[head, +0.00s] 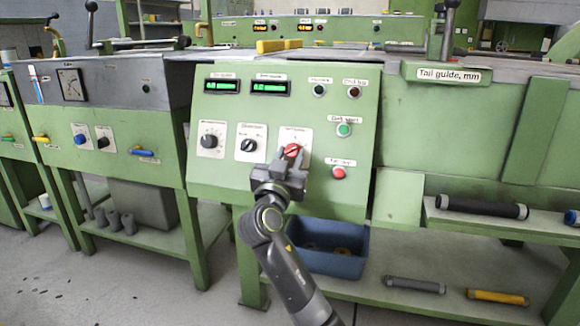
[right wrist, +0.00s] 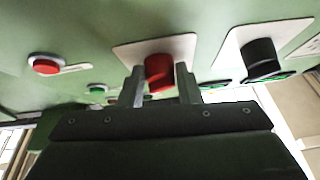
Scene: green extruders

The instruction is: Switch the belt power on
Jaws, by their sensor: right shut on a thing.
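A red rotary knob (head: 291,150) sits on a white plate on the sloped green control panel (head: 230,180). The small label above it is too blurred to read. My right gripper (head: 285,168) comes up from below and is shut on this knob. In the right wrist view, the red knob (right wrist: 159,72) stands between the two fingers of my right gripper (right wrist: 158,86). In the head view, a dark line crosses the knob's face at a slant. My left gripper is not in view.
Two black knobs (head: 249,145) (head: 209,141) are left of the red one. A green button (head: 344,130) and a red button (head: 338,172) are close on its right. Two green displays (head: 271,88) are above. A blue bin (head: 330,250) stands below the panel.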

